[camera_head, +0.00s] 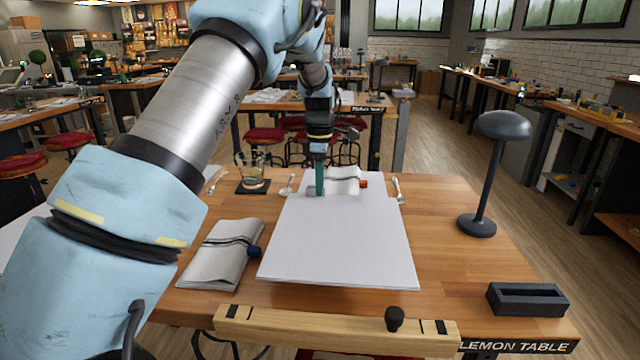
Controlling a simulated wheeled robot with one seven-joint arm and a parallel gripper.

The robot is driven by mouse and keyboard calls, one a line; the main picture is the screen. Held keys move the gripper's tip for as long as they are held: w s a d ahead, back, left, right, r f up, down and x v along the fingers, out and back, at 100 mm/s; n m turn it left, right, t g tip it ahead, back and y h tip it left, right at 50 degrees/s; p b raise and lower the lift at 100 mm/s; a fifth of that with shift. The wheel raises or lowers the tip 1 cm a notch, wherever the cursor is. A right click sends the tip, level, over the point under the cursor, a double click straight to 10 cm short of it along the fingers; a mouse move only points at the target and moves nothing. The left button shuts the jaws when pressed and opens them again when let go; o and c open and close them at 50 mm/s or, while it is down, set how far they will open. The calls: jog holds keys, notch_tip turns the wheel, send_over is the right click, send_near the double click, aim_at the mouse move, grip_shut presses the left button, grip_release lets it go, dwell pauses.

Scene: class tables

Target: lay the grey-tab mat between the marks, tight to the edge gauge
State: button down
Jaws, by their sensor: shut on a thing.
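The white mat (340,240) lies on the wooden table, its front edge short of the wooden edge gauge (330,331), with bare tabletop between them. Its grey tab (312,190) is at its far edge. My gripper (319,190) points down there with teal fingers, shut on the tab; the exact contact is small and partly hidden. The gauge runs along the table's front edge, with dark left marks (232,312), dark right marks (440,327) and a black knob (394,318). In the picture, the mat's front corners fall between the two mark pairs.
A folded cloth with a blue tab (222,255) lies close left of the mat. A cloth with a red tab (345,180) is behind. A glass (252,170), a spoon (398,190), a lamp (477,225) and a black tray (527,300) stand around.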

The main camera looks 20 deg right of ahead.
aim_at(319, 200)
jog(key=shift+r, duration=0.1)
jog(key=shift+f+b, duration=1.1)
jog(key=shift+f, duration=2.1)
jog(key=shift+p, duration=0.6)
jog(key=shift+f, duration=0.3)
jog(key=shift+s+a, duration=0.35)
jog(key=shift+s, duration=0.2)
dwell(0.8)
jog(key=c, duration=0.8)
grip_release()
notch_tip(319, 200, up, 11)
jog(key=b, duration=0.3)
jog(key=shift+f, duration=0.1)
